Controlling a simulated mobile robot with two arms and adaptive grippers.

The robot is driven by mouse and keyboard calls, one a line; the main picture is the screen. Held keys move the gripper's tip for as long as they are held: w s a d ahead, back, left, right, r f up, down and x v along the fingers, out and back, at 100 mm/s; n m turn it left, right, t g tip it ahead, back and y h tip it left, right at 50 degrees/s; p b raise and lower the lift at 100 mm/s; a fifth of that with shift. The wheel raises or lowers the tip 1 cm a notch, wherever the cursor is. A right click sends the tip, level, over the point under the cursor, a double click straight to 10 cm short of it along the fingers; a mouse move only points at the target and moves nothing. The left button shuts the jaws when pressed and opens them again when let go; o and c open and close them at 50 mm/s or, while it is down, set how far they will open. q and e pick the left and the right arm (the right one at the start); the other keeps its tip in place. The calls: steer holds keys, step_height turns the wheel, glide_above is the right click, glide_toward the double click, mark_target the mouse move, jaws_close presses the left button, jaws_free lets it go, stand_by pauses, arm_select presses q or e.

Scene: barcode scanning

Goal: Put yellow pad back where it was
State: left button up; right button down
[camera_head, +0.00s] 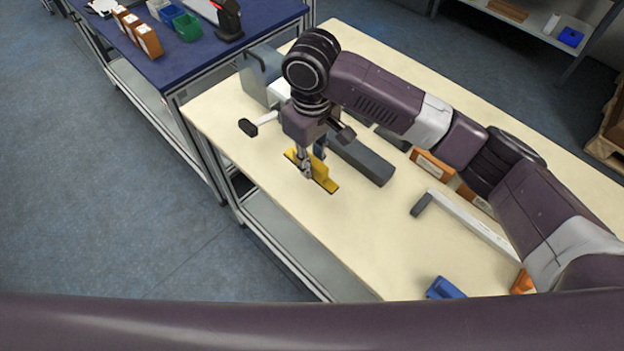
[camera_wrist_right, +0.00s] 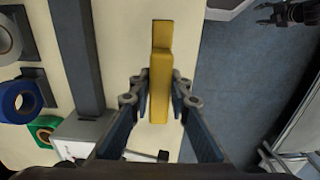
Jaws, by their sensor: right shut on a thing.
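The yellow pad (camera_head: 323,178) is a slim stepped block over the light table top, near its left edge. It also shows in the right wrist view (camera_wrist_right: 160,70), upright in the picture between the fingers. My right gripper (camera_head: 313,167) points down and is shut on the yellow pad. I cannot tell whether the pad touches the table. A dark gripper, seemingly my left (camera_wrist_right: 285,13), shows small at the top right of the right wrist view; its jaw state is unclear.
A long dark grey block (camera_head: 360,160) lies just right of the pad. Orange boxes (camera_head: 432,166), a light bar (camera_head: 470,218) and a blue item (camera_head: 445,288) are on the table (camera_head: 330,235). Blue (camera_wrist_right: 20,102) and green (camera_wrist_right: 44,128) rolls show in the wrist view. The front left table is clear.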

glide_above(312, 192)
step_height(312, 192, down, 4)
steer(key=shift+w+d+f, duration=0.1)
steer(key=shift+w+f, duration=0.05)
steer(key=shift+f, duration=0.05)
steer(key=shift+f+p, duration=0.25)
steer(key=shift+p, duration=0.05)
step_height(312, 192, down, 3)
steer(key=shift+f+p, duration=0.2)
steer(key=shift+p, duration=0.1)
steer(key=shift+f, duration=0.3)
arm_select(q)
steer(key=w+r, duration=0.1)
steer(key=w, duration=0.2)
steer(key=shift+a+r, duration=0.1)
steer(key=shift+r, duration=0.25)
arm_select(e)
steer(key=shift+f, duration=0.1)
